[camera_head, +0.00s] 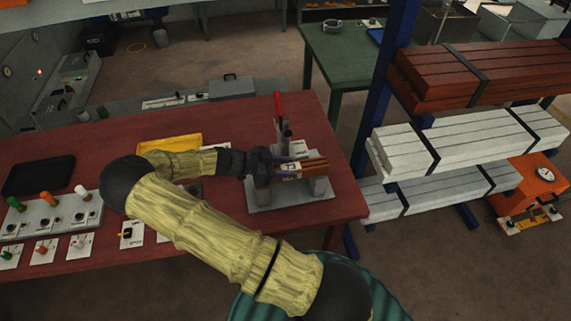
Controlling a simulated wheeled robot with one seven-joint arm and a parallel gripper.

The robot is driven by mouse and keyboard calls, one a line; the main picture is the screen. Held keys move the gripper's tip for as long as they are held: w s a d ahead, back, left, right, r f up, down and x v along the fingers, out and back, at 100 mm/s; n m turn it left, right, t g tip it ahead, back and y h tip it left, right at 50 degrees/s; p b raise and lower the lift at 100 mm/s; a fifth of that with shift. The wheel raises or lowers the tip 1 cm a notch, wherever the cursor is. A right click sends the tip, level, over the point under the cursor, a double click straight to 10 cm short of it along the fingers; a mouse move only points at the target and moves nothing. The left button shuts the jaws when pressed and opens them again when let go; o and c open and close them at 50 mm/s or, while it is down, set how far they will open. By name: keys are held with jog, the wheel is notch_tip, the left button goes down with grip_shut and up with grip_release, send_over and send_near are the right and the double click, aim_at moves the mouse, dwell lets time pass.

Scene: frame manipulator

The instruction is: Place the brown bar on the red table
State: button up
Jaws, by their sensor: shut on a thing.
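The red table (228,208) spans the left and middle of the head view. The brown bar (314,164) is near the table's right end, at a grey fixture (291,199) with a flat base and upright blocks. My gripper (280,171) reaches in from the left and is shut on the brown bar. The bar lies about level, just above or on the fixture's blocks; I cannot tell whether it touches them. The fingertips and the bar's left end are partly hidden by my gripper's dark body.
A red-handled tool (279,105) stands behind the fixture. A yellow tray (172,144) and a black pad (39,175) lie on the table. Switch panels (50,217) fill the front left. A blue rack (383,90) with stacked beams stands close to the right.

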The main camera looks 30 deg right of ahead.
jog(key=o, duration=1.2)
jog(key=shift+c, duration=0.2)
jog(key=shift+w+a+b, duration=0.25)
jog(key=shift+a+b, duration=0.15)
jog(key=shift+a, duration=0.05)
jog(key=b+v, duration=0.4)
jog(key=v, duration=0.7)
jog(key=shift+r, duration=0.15)
jog(key=shift+s, duration=0.1)
